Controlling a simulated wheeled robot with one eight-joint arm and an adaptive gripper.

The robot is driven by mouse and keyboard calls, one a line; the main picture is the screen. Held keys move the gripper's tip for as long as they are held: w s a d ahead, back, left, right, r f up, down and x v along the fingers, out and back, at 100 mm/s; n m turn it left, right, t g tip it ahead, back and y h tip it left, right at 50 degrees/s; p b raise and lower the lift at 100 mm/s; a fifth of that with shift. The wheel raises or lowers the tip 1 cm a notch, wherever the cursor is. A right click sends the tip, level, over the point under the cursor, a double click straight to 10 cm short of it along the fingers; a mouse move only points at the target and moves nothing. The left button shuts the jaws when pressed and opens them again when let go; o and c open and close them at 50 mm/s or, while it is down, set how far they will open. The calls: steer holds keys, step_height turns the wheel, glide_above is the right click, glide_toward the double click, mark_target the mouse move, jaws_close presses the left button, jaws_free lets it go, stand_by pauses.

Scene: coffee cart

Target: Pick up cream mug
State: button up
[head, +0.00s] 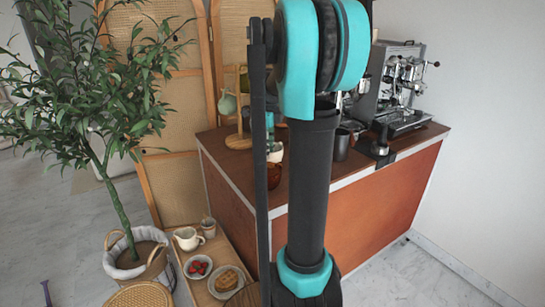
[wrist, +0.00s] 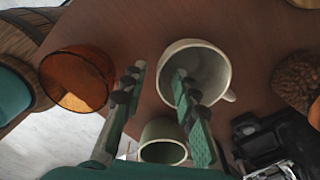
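The cream mug (wrist: 212,68) is in the wrist view, right of centre, with its open mouth facing the camera and its handle at lower right. My gripper (wrist: 159,70) is open, with two dark green fingers apart. The right finger overlaps the mug's left part in the picture; I cannot tell whether it is inside, above or touching it.
An amber glass (wrist: 77,80) stands left of the fingers, and a green cup (wrist: 163,152) shows below between them. Black-and-metal equipment (wrist: 265,145) is at lower right. The coffee cart (head: 355,210) carries an espresso machine (head: 402,88) and a mug stand (head: 240,142).

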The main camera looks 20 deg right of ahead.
steer(key=shift+f, duration=1.15)
jaws_close()
